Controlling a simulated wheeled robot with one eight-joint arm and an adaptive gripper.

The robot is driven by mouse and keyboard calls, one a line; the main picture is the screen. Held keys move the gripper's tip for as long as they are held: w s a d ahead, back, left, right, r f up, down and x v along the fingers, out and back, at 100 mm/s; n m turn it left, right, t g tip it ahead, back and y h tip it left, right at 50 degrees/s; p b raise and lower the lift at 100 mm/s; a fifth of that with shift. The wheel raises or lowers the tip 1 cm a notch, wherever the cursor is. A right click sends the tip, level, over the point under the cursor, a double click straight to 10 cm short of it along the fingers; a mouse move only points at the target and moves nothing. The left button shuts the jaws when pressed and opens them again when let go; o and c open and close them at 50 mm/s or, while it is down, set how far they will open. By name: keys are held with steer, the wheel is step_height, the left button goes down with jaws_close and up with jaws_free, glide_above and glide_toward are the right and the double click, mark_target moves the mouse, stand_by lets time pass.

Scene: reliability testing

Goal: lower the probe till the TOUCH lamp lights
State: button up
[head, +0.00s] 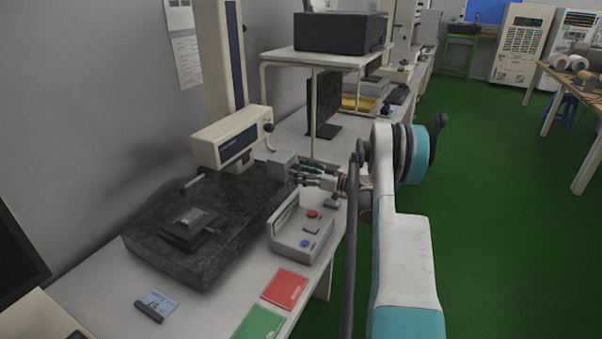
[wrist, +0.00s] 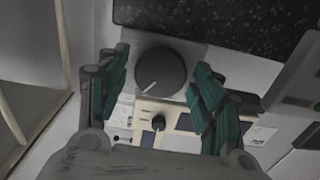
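A cream carriage (head: 230,139) rides on an upright column (head: 233,55). A short grey rod, which looks like the probe (head: 192,183), sticks out over the black stone slab (head: 150,262). It is above and behind a small grey block (head: 193,220) on a dark base. My gripper (head: 308,170) is beside the slab's right side. In the wrist view my gripper (wrist: 162,62) is open, its teal-padded fingers on either side of a large dark knob (wrist: 160,72) with a white pointer line. Gaps show beside the knob. I cannot make out the TOUCH lamp.
A smaller knob (wrist: 158,123) is below the large one in the wrist view. Red (head: 285,289) and green (head: 259,325) cards lie at the bench front. A raised shelf (head: 318,59) stands behind.

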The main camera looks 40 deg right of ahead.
steer(key=c, duration=0.7)
steer(key=shift+m, duration=0.4)
steer(key=m, duration=1.9)
steer(key=shift+d+f, duration=0.1)
steer(key=shift+f, duration=0.05)
